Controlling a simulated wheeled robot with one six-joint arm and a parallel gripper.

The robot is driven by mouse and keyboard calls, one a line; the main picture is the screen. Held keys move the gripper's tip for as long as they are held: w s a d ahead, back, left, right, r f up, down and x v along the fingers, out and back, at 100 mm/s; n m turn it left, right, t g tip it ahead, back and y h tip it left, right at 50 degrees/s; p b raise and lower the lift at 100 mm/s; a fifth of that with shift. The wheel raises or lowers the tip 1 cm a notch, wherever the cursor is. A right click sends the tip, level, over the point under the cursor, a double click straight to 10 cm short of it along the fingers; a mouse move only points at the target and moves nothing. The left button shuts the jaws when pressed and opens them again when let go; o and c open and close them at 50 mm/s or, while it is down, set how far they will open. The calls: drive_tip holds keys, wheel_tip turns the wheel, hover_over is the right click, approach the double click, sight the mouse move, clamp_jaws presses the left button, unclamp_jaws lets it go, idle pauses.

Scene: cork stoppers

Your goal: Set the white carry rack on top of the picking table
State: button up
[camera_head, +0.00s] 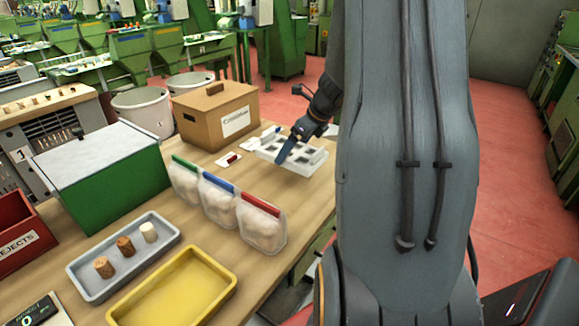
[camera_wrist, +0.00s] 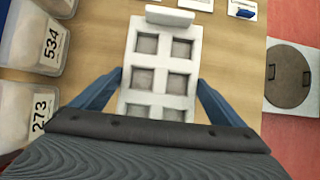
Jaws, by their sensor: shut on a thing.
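The white carry rack (camera_head: 313,166) is at the right edge of the wooden table (camera_head: 222,262), beyond the clear bags. In the wrist view the rack (camera_wrist: 160,88) shows several square, empty-looking pockets and a raised white end plate. My gripper (camera_head: 291,146) is shut on the rack, with a blue finger at each side of it, as the wrist view also shows (camera_wrist: 160,85). The near end of the rack is hidden behind my gripper's body. I cannot tell whether the rack's underside touches the wood.
Three clear bags (camera_head: 218,198) stand left of the rack. A cardboard box (camera_head: 213,112) is behind them. A grey tray (camera_head: 82,287) with three corks, a yellow tray (camera_head: 122,313), a green box (camera_head: 112,172) and a red rejects bin (camera_head: 22,235) fill the left. Red floor (camera_head: 515,215) is open at right.

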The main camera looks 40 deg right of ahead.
drive_tip(key=shift+f, duration=3.35)
drive_tip(key=shift+f, duration=0.15)
drive_tip(key=o, duration=0.9)
drive_tip(key=shift+s+d+r, duration=0.1)
drive_tip(key=shift+s+r, duration=0.15)
drive_tip(key=shift+r, duration=0.3)
drive_tip(key=v, duration=1.1)
drive_tip(key=shift+s+b, duration=0.1)
drive_tip(key=shift+b, duration=0.3)
